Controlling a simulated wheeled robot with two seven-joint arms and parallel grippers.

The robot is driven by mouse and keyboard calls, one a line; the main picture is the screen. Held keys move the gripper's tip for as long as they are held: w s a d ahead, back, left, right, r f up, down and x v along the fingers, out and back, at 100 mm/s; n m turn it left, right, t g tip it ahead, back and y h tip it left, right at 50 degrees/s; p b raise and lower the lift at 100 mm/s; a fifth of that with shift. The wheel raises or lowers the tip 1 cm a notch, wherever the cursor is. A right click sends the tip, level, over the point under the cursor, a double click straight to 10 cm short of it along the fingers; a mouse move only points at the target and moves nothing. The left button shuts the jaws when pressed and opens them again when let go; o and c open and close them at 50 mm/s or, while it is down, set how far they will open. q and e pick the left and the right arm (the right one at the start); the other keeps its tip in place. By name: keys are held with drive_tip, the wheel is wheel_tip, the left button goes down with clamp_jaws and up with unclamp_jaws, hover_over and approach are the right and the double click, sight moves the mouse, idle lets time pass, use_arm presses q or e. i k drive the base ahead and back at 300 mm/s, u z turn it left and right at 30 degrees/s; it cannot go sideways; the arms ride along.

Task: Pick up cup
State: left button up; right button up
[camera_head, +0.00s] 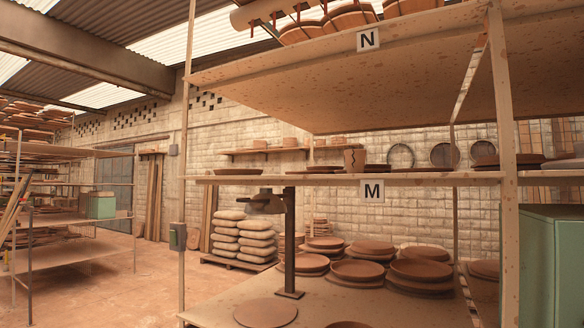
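A brown clay cup (354,160) with a dark wavy mark on its front stands upright on the middle shelf (430,180), above and a little left of the "M" label (372,191). Its base is near the shelf's front edge. Neither of my grippers shows in the head view.
Flat clay plates (322,169) lie beside the cup, with round discs (400,156) upright behind. The upper shelf (340,75), labelled "N", overhangs. Wooden posts (503,120) frame the rack. Stacked plates (357,270) and a dark metal post (290,240) stand below. Open floor (110,290) lies left.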

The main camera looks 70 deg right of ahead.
sight(354, 159)
drive_tip(key=i, duration=1)
drive_tip(key=z, duration=2.5)
